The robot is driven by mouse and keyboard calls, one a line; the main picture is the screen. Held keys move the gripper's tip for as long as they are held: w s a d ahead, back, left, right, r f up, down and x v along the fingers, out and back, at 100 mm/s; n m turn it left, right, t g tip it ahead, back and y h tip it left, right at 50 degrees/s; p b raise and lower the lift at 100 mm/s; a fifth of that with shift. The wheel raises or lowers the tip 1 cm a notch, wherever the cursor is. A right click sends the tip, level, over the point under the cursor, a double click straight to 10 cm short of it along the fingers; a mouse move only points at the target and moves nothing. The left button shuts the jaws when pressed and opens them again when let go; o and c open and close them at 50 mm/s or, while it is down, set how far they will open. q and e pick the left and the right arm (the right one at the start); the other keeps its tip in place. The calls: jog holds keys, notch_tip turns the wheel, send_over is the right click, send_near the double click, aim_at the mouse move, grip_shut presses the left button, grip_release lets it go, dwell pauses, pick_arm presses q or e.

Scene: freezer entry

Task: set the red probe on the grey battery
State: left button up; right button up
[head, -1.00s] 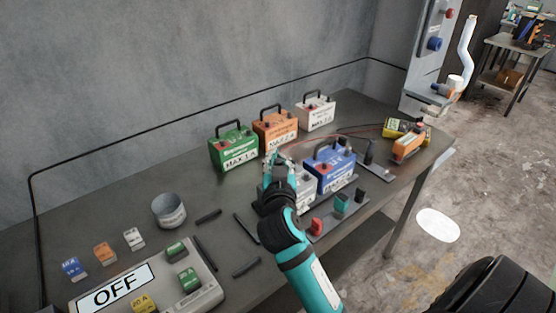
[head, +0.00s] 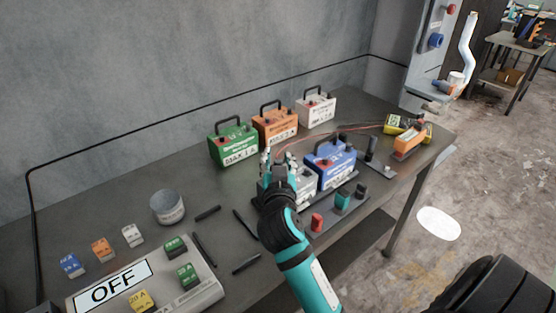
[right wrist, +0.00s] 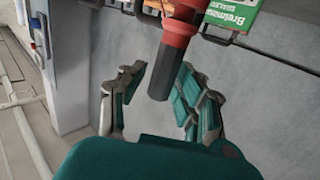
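The red probe (right wrist: 178,38) shows in the right wrist view as a thick red body with a dark end, standing between my right fingers. My right gripper (right wrist: 158,95) is open, with a visible gap between its left finger and the probe; I cannot tell whether the right finger touches it. In the head view my right gripper (head: 278,158) is at the left end of the grey battery (head: 305,188), hiding much of it. The probe is not clear there, and its contact with the battery is hidden. My left gripper is not in view.
A blue battery (head: 335,168) stands right beside the grey one. Green (head: 233,145), orange (head: 274,126) and white (head: 316,110) batteries stand behind. A yellow meter (head: 398,124) with wires is at the right. A grey cup (head: 167,207) and an OFF panel (head: 205,291) are at the left.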

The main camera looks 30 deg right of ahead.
jog(key=shift+s+a, duration=0.15)
jog(key=shift+s, duration=0.05)
jog(key=v, duration=0.7)
jog(key=shift+f, duration=0.1)
dwell(0.4)
